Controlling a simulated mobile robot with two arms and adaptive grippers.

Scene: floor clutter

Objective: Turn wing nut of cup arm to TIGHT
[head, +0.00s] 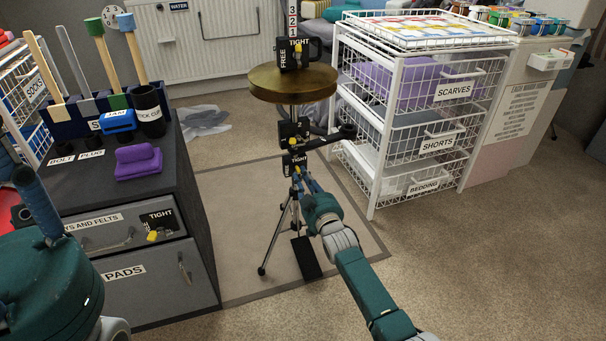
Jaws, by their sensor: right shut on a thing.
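The cymbal stand (291,218) stands upright on the grey mat, with a brass cymbal (291,84) near its top. A black cup arm (328,139) reaches right from the post and ends in a small black cup (348,130). My left gripper is out of view.
A dark cabinet (205,215) with tools on top stands left of the stand. A white wire basket rack (372,185) stands close on the right. The mat (240,240) and the carpet at lower right are mostly clear.

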